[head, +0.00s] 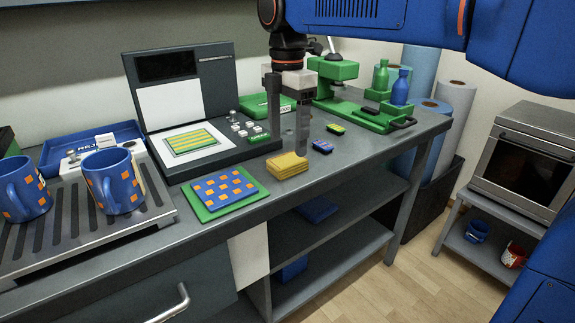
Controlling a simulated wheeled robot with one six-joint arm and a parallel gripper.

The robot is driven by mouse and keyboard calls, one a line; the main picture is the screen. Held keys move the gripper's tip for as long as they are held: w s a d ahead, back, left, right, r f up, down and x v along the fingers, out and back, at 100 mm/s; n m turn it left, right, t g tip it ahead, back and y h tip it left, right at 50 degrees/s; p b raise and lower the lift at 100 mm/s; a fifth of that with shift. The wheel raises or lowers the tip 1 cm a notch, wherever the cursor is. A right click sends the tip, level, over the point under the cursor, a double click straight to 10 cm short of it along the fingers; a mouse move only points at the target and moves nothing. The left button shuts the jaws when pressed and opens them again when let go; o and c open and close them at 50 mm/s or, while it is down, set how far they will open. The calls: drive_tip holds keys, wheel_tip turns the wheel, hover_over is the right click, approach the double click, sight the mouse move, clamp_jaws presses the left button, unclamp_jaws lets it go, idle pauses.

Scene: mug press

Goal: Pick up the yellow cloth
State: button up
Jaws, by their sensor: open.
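The yellow cloth (287,166) lies folded near the front edge of the grey workbench (330,168), right of a blue mat with orange squares. My gripper (287,152) points down just above and behind the cloth. Its two fingers are apart, one to the left and one to the right, with nothing visible between them. The right fingertip is close to the cloth's top right side; I cannot tell whether it touches.
Two blue mugs, one at the far left (22,190) and one beside it (113,182), stand on a slatted tray (150,205). A heat press panel (217,85) stands behind. The floor is clear.

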sight(287, 160)
drive_tip(key=shift+s+f, duration=0.15)
drive_tip(key=shift+f, duration=2.5)
drive_tip(key=c, duration=1.2)
drive_tip(key=shift+r, duration=0.1)
